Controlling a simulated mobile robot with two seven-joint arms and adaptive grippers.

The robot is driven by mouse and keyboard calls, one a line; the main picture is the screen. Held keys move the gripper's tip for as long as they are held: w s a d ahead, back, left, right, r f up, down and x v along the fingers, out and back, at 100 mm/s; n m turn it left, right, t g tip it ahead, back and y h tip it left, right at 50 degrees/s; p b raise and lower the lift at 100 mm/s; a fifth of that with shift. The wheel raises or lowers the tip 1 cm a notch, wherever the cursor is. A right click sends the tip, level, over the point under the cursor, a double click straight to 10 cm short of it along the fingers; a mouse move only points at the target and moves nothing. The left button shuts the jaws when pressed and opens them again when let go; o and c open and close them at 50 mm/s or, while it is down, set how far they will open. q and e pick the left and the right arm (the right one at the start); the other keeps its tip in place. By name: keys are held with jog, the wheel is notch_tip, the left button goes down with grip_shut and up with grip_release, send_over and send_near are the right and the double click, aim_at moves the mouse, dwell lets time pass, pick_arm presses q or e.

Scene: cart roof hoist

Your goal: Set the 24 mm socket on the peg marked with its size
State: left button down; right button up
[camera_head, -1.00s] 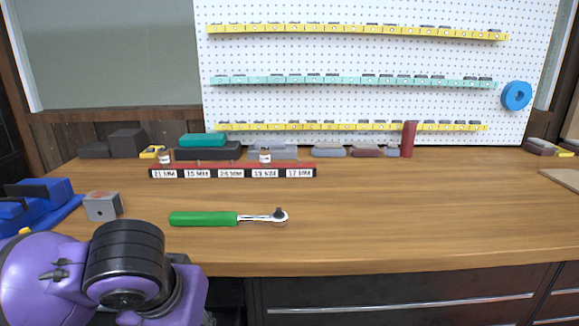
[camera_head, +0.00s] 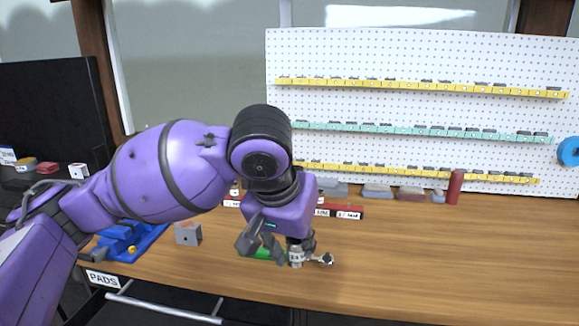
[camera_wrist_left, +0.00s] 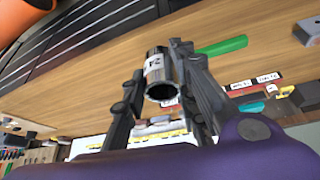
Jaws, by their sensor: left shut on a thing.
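My left gripper (camera_head: 283,247) reaches in from the left over the bench. It is shut on a silver socket (camera_head: 296,256) and holds it in front of the rail. In the left wrist view the socket (camera_wrist_left: 160,74) sits between the fingers, its white band reading 24 and its open end showing. The red rail with white size labels (camera_head: 348,215) lies beyond the gripper. My arm hides most of it, including the 24 mm label and peg. My right gripper is not in view.
A ratchet with a green handle (camera_wrist_left: 222,46) lies on the bench close to the gripper. A dark red cylinder (camera_head: 454,187) stands by the pegboard. The bench's right side is clear.

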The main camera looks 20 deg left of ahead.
pick_arm(q)
jog(key=a+r+n+y, duration=0.1)
jog(key=a+r+n, duration=0.1)
jog(key=a, duration=0.9)
jog(key=a+r+n, duration=0.2)
jog(key=a+n, duration=0.1)
jog(key=a, duration=0.7)
jog(key=shift+a+r+y, duration=0.2)
jog(key=shift+a+y, duration=0.2)
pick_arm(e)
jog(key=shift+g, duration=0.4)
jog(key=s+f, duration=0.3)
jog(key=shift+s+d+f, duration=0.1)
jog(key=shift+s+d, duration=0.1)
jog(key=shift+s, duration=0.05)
pick_arm(q)
jog(key=shift+r, duration=0.15)
jog(key=shift+w+a+r, duration=0.15)
jog(key=shift+a+r, duration=0.2)
jog(key=shift+r, duration=0.2)
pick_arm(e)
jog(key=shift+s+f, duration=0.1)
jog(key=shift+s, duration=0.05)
pick_arm(q)
jog(key=shift+w+a+r, duration=0.1)
jog(key=shift+a+r, duration=0.1)
jog(key=shift+r, duration=0.35)
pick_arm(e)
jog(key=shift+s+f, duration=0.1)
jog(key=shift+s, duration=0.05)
